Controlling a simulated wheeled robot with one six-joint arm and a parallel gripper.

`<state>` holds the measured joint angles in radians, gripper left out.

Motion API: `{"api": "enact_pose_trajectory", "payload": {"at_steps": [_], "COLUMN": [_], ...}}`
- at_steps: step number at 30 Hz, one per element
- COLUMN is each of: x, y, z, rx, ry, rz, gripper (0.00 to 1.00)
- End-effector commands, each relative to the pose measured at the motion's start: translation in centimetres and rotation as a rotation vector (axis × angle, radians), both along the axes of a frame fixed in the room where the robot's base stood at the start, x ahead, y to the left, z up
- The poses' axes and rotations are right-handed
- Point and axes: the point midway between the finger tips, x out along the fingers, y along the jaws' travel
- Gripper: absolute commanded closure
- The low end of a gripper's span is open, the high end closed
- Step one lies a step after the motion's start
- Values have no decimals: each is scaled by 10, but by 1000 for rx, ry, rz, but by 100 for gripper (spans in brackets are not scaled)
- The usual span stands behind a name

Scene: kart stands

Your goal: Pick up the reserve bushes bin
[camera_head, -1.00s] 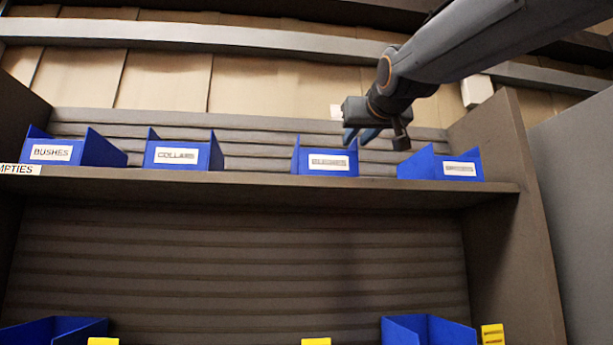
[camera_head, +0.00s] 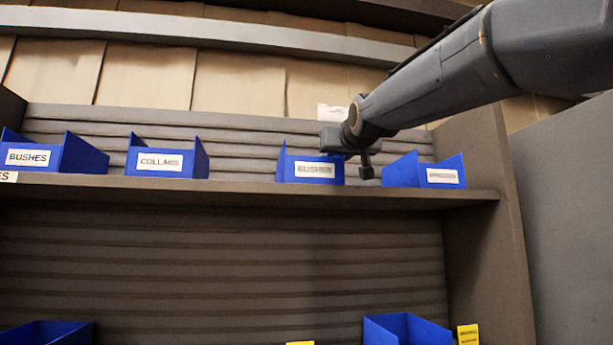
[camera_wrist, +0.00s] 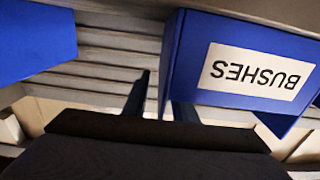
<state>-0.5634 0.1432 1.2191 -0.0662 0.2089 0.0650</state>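A blue bin (camera_head: 313,171) labelled BUSHES stands third from the left on the upper shelf. In the wrist view the same bin (camera_wrist: 238,62) fills the right side, its label upside down. Another blue bin labelled BUSHES (camera_head: 79,157) stands at the far left of the shelf. My gripper (camera_wrist: 158,100) is open, with its two fingers apart near the upper edge of the third bin's right side wall. The wall edge appears to lie between the fingers, but I cannot tell whether they touch it.
A COLLARS bin (camera_head: 160,162) stands left of the third bin. A bin with an unreadable label (camera_head: 402,172) stands close on its right; it also shows in the wrist view (camera_wrist: 35,40). A side panel (camera_head: 485,215) closes the shelf (camera_head: 240,190) at the right. More blue bins (camera_head: 405,329) stand below.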

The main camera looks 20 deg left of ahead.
Motion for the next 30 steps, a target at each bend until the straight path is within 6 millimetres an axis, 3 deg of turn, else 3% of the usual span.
{"api": "enact_pose_trajectory", "payload": {"at_steps": [6,10,11,30], "x": [0,0,0,0], "y": [0,0,0,0], "z": [-1,0,0,0], "rx": [0,0,0,0], "ry": [0,0,0,0], "rz": [0,0,0,0], "gripper": [77,99,100,100]}}
